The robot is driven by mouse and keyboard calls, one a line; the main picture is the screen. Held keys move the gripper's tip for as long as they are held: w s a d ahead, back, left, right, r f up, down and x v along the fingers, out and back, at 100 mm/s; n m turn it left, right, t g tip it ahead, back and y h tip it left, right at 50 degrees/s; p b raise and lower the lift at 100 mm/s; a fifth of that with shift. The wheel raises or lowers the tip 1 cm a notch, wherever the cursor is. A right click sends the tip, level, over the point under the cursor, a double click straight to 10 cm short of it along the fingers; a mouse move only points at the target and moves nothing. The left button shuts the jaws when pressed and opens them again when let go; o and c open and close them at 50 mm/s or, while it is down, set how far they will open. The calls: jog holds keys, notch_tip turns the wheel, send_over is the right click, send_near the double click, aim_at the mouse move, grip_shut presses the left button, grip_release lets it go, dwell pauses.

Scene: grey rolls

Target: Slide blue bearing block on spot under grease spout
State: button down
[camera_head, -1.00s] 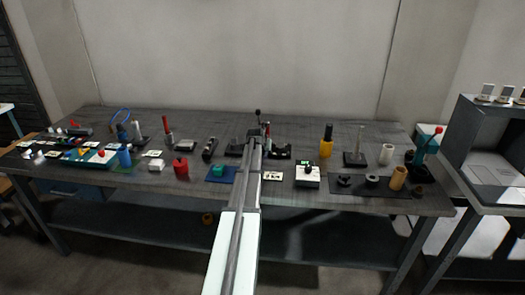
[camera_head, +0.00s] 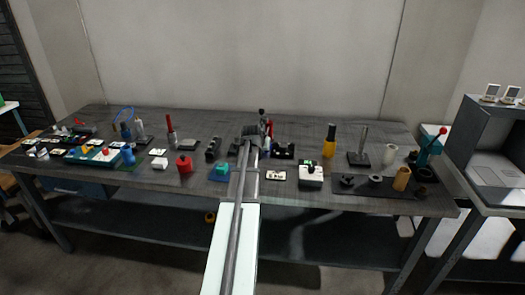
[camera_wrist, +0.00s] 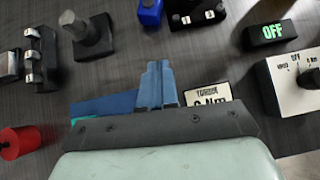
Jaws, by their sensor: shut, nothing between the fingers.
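My gripper (camera_wrist: 157,68) is shut and empty, its fingertips over the grey bench top in the wrist view. A blue block (camera_wrist: 150,12) stands beyond the fingertips at the top of that view, apart from them. In the head view it is small and partly hidden near my arm's end (camera_head: 248,146). A blue plate (camera_wrist: 98,107) with a teal block (camera_wrist: 82,120) lies left of my fingers, partly covered by my gripper. The teal block also shows in the head view (camera_head: 222,169). I cannot tell which part is the grease spout.
A dark post on a base (camera_wrist: 88,40) and a metal-and-black fixture (camera_wrist: 40,58) stand left. A black fixture (camera_wrist: 196,14) is beside the blue block. An "OFF" display (camera_wrist: 275,35) and white box (camera_wrist: 292,85) are right. A red object (camera_wrist: 20,142) is lower left.

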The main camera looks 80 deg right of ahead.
jog(key=shift+a+r, duration=0.2)
jog(key=shift+r, duration=0.05)
jog(key=c, duration=1.8)
grip_release()
jog(key=shift+c, duration=0.2)
jog(key=shift+o, duration=0.8)
jog(key=shift+w, duration=0.15)
jog(key=o, duration=0.7)
jog(key=w+d+r, duration=0.1)
jog(key=d+r, duration=0.1)
jog(key=d, duration=0.1)
jog(key=w+d+r, duration=0.1)
jog(key=d+r, duration=0.1)
jog(key=d, duration=0.1)
jog(key=w+d+r, duration=0.1)
jog(key=d+r, duration=0.1)
jog(key=d, duration=0.1)
jog(key=shift+r, duration=0.2)
jog(key=d+m+y, duration=0.1)
jog(key=d+y, duration=0.1)
jog(key=d, duration=0.3)
jog(key=a+m+y, duration=0.2)
jog(key=a+f+g+y, duration=0.1)
jog(key=shift+s+a+f+m, duration=0.1)
jog(key=shift+s+a+m, duration=0.25)
jog(key=shift+m, duration=0.05)
jog(key=x, duration=1.4)
jog(key=shift+s, duration=0.1)
